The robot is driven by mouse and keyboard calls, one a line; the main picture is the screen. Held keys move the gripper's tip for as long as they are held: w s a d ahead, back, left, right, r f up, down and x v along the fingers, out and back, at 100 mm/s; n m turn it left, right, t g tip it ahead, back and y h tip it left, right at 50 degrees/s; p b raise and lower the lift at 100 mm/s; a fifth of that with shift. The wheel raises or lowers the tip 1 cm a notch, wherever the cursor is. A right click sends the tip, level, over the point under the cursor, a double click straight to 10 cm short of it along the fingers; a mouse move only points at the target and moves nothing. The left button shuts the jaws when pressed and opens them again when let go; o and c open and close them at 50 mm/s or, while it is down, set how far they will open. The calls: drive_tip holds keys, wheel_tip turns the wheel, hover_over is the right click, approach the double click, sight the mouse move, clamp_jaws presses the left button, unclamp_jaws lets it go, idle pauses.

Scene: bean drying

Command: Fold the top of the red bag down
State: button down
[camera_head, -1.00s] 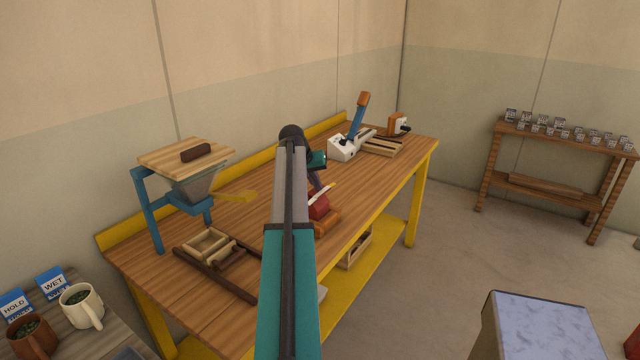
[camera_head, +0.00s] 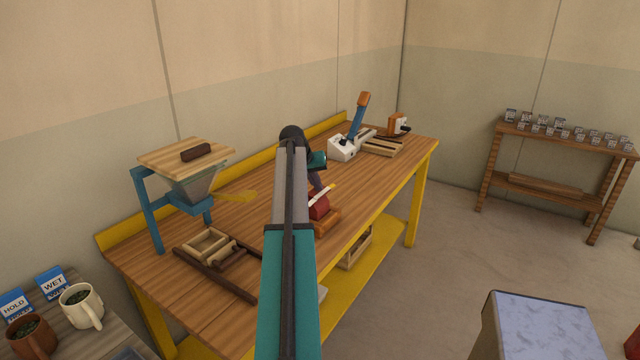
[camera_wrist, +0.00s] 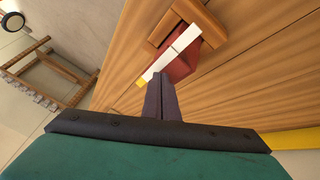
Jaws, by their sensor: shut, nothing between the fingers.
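The red bag (camera_head: 319,208) sits in a wooden holder (camera_head: 327,222) near the front edge of the workbench, partly hidden behind my arm in the head view. In the wrist view the red bag (camera_wrist: 182,64) has a white strip (camera_wrist: 172,54) with a yellow end (camera_wrist: 142,83) along its top. My gripper (camera_wrist: 159,78) is shut and empty, its dark fingertips at or just beside the white strip. I cannot tell if they touch it. My gripper's fingers show only partly in the head view (camera_head: 318,182).
A blue-framed hopper (camera_head: 190,188) and wooden trays (camera_head: 207,243) stand on the left of the bench (camera_head: 270,210). A white device with a blue lever (camera_head: 342,148) stands at the back right. A shelf (camera_head: 565,140) with small jars is at the far right.

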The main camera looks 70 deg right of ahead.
sight(314, 195)
drive_tip(key=shift+x, duration=0.75)
idle(1.2)
drive_tip(key=shift+r, duration=0.15)
drive_tip(key=shift+p+v, duration=0.95)
drive_tip(key=shift+v, duration=1.45)
